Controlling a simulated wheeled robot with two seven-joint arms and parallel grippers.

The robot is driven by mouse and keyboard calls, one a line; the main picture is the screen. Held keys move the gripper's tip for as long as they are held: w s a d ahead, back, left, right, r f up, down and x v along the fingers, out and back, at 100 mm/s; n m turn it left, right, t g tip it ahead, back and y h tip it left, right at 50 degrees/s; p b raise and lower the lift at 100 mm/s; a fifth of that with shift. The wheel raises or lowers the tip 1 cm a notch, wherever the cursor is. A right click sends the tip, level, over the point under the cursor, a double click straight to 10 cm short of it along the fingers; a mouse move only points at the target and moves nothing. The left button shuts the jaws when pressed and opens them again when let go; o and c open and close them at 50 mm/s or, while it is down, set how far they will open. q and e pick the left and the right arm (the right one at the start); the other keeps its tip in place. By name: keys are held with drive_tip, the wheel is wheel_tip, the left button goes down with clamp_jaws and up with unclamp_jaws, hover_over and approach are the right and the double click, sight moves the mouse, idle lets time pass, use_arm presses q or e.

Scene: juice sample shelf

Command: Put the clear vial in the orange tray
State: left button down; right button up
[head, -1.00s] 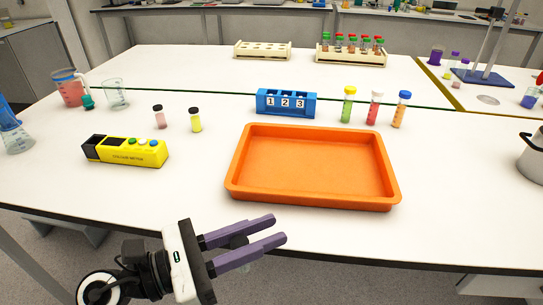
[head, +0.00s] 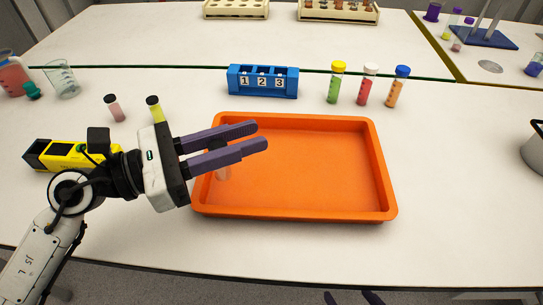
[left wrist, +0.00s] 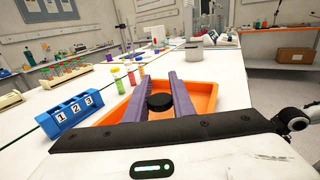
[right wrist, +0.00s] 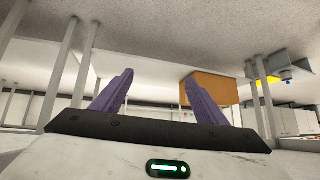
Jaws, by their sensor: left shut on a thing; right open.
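The orange tray (head: 300,215) lies near the front of the white bench, and it also shows in the left wrist view (left wrist: 207,103). My left gripper (head: 262,135) is over the tray's left part, shut on the clear vial (head: 222,173). The vial hangs below the fingers, and its glass body shows faintly against the orange. Its black cap (left wrist: 160,103) sits between the fingers in the left wrist view. I cannot tell whether the vial touches the tray floor. My right gripper (right wrist: 158,85) is open and empty; only its fingertips show at the head view's bottom edge.
A blue numbered rack (head: 263,82) stands behind the tray, with green (head: 336,83), red (head: 367,85) and orange (head: 398,87) tubes beside it. A pink vial (head: 115,109), yellow vial (head: 155,108) and yellow colour meter (head: 65,154) are left. The tray is otherwise empty.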

use_arm(q)
drive_tip(key=f, duration=0.5)
drive_tip(key=f+b, duration=0.1)
drive_tip(key=f, duration=0.2)
drive_tip(key=shift+s, duration=0.35)
drive_tip(key=shift+f, duration=0.15)
use_arm(e)
drive_tip(key=shift+s+f, duration=0.55)
drive_tip(key=shift+f, duration=0.3)
use_arm(q)
drive_tip(key=c, duration=1.9)
unclamp_jaws()
drive_tip(key=shift+f, duration=0.1)
drive_tip(key=shift+c, duration=0.2)
drive_tip(key=o, duration=0.4)
use_arm(e)
drive_tip(key=shift+s+f, duration=0.1)
